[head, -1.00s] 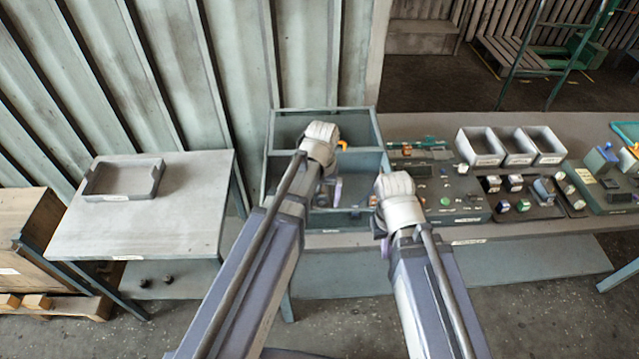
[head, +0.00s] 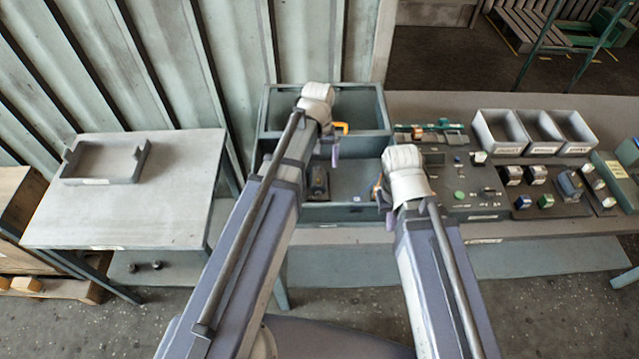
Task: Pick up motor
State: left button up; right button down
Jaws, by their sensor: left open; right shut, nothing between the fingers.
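A dark part (head: 318,184) that may be the motor stands in the front compartment of the grey two-compartment bin (head: 362,188). My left gripper (head: 338,143) is open over the bin, near the divider, above and slightly right of the dark part. My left wrist hides part of the bin's interior. My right gripper (head: 379,195) is shut and empty at the bin's right wall, mostly hidden behind its white wrist. A blue-grey rounded part (head: 570,185) sits on a dark board at the right. I cannot tell for certain which part is the motor.
A green-grey panel (head: 462,205) with small parts lies right of the bin. Three joined open trays (head: 500,150) stand behind the small blocks at the right. A side table (head: 150,205) at the left holds a shallow tray (head: 105,179); its front is clear.

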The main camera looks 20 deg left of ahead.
aim_at(318, 176)
pick_arm(q)
jog(key=shift+w+f+b, duration=0.2)
jog(key=shift+f+b, duration=0.15)
jog(key=shift+f, duration=0.3)
jog(key=f+b, duration=0.7)
jog(key=f, duration=0.1)
jog(key=shift+s+b, duration=0.2)
jog(key=shift+b, duration=0.2)
jog(key=shift+r, duration=0.15)
grip_shut()
